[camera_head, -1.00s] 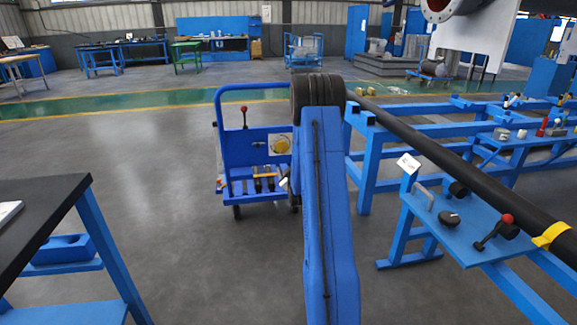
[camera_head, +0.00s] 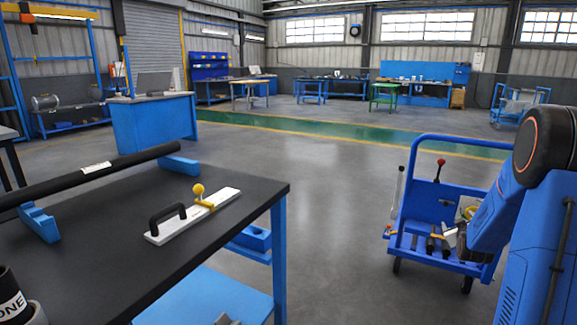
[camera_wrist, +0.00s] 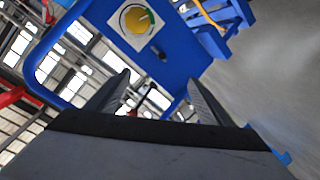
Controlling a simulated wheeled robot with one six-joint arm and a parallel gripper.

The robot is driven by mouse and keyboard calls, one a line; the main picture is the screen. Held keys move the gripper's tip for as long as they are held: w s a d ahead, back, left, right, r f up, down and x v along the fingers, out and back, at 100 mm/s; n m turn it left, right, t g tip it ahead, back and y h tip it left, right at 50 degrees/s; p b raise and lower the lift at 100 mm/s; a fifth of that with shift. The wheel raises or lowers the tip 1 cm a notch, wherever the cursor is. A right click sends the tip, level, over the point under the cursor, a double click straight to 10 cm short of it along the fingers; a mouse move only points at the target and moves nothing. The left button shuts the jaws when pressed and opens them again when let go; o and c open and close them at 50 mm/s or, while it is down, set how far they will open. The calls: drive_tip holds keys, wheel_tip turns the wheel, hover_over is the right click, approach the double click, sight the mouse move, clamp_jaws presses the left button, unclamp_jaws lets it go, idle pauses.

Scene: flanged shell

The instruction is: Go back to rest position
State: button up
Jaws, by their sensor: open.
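My gripper (camera_wrist: 160,88) is open in the wrist view, its two dark fingers apart with nothing held between them. Beyond the fingers is the blue cart panel (camera_wrist: 172,62) with a round yellow dial (camera_wrist: 136,19). The wrist view is strongly tilted. In the head view my blue arm stands at the right edge, bent at a dark joint. Its far end is partly hidden behind my own link, in front of the blue cart (camera_head: 425,205).
A black-topped workbench (camera_head: 110,270) fills the near left. It bears a white plate (camera_head: 215,208) with a black handle and yellow knob, and a long black bar (camera_head: 100,172) on blue supports. Open grey floor (camera_head: 310,190) lies between bench and cart.

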drive_tip(key=s+a+r+g+y, duration=0.1)
drive_tip(key=s+a+r, duration=0.2)
drive_tip(key=s+a, duration=0.35)
drive_tip(key=s+a+r+m+g+y, duration=0.1)
drive_tip(key=s+a+r+g+y, duration=0.2)
drive_tip(key=a, duration=0.6)
drive_tip(key=s+a+r, duration=0.3)
drive_tip(key=s+a, duration=0.3)
drive_tip(key=a, duration=0.2)
drive_tip(key=s+a+g+y, duration=0.1)
drive_tip(key=s+a, duration=0.3)
drive_tip(key=s, duration=0.6)
drive_tip(key=s+a+f+g+y, duration=0.1)
drive_tip(key=s+a, duration=0.4)
drive_tip(key=s, duration=0.6)
drive_tip(key=s+a+f+m+g, duration=0.1)
drive_tip(key=s+a+g, duration=0.2)
drive_tip(key=s, duration=0.7)
drive_tip(key=shift+s+a+y, duration=0.2)
drive_tip(key=shift+a+y, duration=0.2)
drive_tip(key=shift+a, duration=0.85)
